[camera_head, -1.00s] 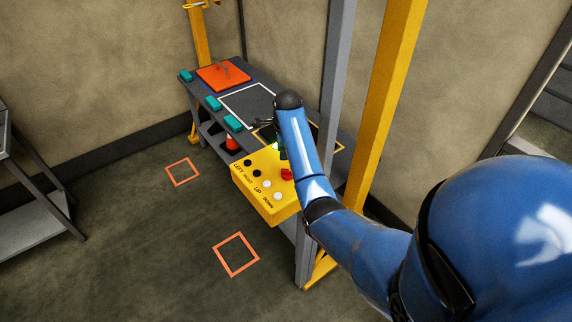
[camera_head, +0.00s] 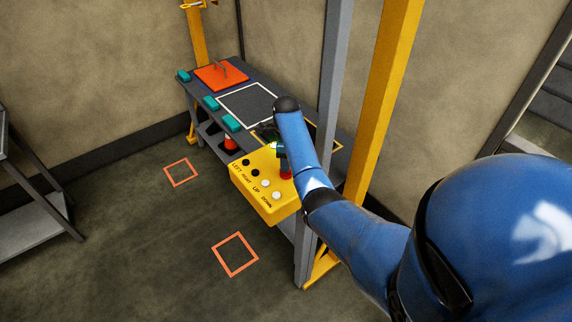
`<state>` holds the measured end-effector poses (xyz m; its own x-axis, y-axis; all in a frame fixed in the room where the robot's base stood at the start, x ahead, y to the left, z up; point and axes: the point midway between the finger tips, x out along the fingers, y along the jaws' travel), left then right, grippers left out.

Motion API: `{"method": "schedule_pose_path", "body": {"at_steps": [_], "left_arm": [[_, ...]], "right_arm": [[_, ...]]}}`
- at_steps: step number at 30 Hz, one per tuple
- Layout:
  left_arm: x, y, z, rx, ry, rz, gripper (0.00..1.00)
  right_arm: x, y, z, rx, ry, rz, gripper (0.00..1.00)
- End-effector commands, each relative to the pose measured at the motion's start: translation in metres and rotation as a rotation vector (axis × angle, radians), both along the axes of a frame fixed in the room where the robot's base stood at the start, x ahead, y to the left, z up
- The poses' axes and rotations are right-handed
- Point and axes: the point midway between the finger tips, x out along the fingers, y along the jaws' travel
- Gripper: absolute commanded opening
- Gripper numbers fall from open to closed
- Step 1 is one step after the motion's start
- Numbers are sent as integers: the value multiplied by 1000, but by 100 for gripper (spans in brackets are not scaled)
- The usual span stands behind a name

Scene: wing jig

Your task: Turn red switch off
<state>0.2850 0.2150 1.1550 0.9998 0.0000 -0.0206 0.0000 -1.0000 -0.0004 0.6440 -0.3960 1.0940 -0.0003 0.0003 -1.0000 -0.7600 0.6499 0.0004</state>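The red switch (camera_head: 286,175) stands on top of the yellow control box (camera_head: 262,201), near its right edge. My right arm reaches in from the right over the box. My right gripper (camera_head: 281,158) is dark and small at the arm's end, just above and behind the red switch, partly hidden by the arm. I cannot tell whether it touches the switch or whether its fingers are open. A green light shows beside the gripper at the back of the box. My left gripper is not in view.
The box has black and white buttons (camera_head: 265,183) labelled LEFT, RIGHT, UP, DOWN. Behind it a grey table (camera_head: 243,79) holds an orange plate (camera_head: 221,75) and teal blocks (camera_head: 231,123). Grey and yellow posts (camera_head: 380,100) stand at right.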

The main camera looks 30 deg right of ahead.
Motion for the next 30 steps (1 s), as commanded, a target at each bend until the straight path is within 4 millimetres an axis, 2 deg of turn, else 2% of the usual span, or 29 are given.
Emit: {"method": "schedule_pose_path", "body": {"at_steps": [7, 18, 26, 30], "left_arm": [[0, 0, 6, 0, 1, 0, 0], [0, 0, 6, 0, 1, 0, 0], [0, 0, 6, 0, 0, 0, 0], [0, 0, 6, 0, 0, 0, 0]], "right_arm": [[0, 0, -22, 1, 2, 0, 38], [0, 0, -27, 0, 0, 0, 38], [0, 0, -27, 0, 0, 1, 0], [0, 0, -27, 0, 0, 1, 0]]}}
